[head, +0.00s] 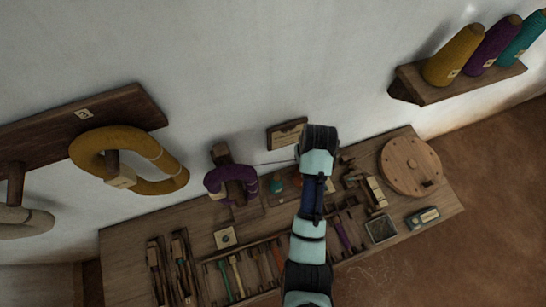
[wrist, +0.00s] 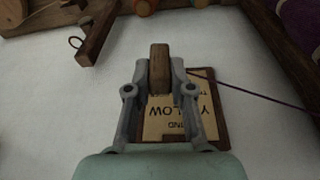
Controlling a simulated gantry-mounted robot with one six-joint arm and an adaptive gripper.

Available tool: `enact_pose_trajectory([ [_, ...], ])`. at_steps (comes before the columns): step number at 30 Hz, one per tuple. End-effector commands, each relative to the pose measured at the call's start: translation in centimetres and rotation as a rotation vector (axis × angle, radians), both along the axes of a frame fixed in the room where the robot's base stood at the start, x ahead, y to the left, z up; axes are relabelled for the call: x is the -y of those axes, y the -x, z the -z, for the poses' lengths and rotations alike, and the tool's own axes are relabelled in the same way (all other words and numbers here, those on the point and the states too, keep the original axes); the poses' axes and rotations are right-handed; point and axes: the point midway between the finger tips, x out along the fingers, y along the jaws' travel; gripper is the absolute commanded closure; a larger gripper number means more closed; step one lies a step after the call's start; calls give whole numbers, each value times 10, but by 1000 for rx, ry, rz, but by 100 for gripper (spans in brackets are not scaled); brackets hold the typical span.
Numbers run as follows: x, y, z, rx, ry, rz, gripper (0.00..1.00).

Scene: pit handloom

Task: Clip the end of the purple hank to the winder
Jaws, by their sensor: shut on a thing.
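The purple hank (head: 230,180) hangs on a wooden stand on the bench. It also shows at the top right of the wrist view (wrist: 302,22). My gripper (head: 316,140) is right of the hank, close to the wall. In the wrist view its fingers are shut on a small wooden piece (wrist: 160,66). A thin purple thread (wrist: 262,95) runs from that piece towards the hank and is nearly straight. A round wooden disc with a small knob (head: 410,165) lies at the bench's right end, with a wooden mechanism (head: 375,192) beside it. I cannot tell which is the winder.
A framed card (wrist: 208,120) reading "YELLOW" is behind my fingers. A wooden bar with a wire loop (wrist: 92,38) stands close by. A yellow hank (head: 125,138) hangs at left. Tool trays (head: 205,275) fill the bench front. A cone shelf (head: 430,92) is at upper right.

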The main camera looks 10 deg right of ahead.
Motion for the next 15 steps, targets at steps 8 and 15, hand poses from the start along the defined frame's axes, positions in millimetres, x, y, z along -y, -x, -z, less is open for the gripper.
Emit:
enact_pose_trajectory([
  [8, 118, 38, 127, -38, -18, -39, 97],
  [15, 203, 92, 208, -69, -31, -77, 97],
])
